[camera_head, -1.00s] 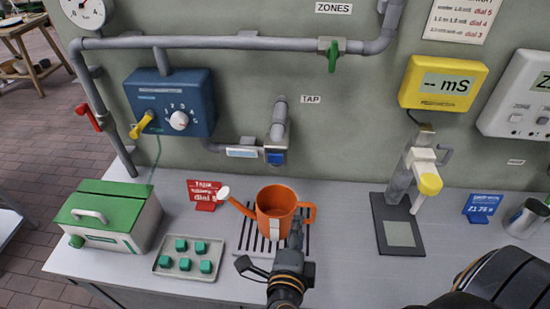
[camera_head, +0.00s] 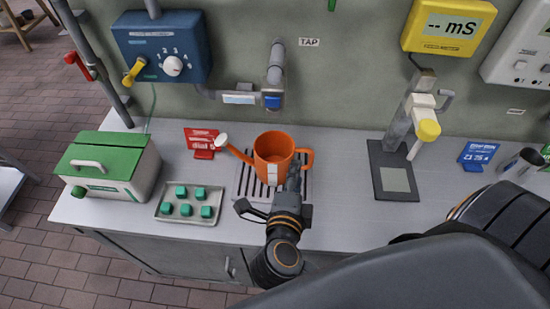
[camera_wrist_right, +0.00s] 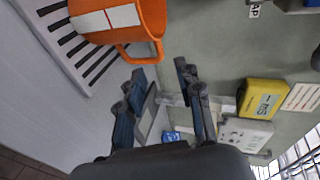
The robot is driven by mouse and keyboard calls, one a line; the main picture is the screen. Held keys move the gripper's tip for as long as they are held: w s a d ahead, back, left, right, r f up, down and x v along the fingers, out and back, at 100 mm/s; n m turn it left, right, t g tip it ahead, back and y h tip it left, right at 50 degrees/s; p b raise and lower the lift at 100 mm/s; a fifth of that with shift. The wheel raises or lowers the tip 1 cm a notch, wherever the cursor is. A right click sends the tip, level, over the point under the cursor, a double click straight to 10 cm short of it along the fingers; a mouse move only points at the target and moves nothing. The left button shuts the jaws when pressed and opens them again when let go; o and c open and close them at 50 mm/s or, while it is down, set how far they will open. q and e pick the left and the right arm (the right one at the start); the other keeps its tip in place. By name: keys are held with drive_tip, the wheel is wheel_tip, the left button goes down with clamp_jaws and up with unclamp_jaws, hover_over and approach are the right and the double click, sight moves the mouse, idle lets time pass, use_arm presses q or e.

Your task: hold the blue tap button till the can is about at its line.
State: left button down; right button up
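The orange watering can (camera_head: 268,150) stands upright on the slatted drain grate (camera_head: 243,185) below the tap (camera_head: 276,65). Its spout points left, its handle right, and a pale strip runs down its front. The blue tap button (camera_head: 272,101) is at the tap's lower end, above the can. My right gripper (camera_head: 275,205) is open and empty, in front of the can and well below the button. In the right wrist view its fingers (camera_wrist_right: 165,98) are apart with nothing between, and the can (camera_wrist_right: 150,20) is at the top. My left gripper is not in view.
A green-lidded box (camera_head: 115,165) and a tray of green cubes (camera_head: 165,215) are at left. A red sign (camera_head: 202,138) stands behind the spout. A yellow-knobbed stand (camera_head: 375,180) is at right. A blue dial box (camera_head: 165,50) hangs on the wall.

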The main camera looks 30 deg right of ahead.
clamp_jaws()
idle(1.4)
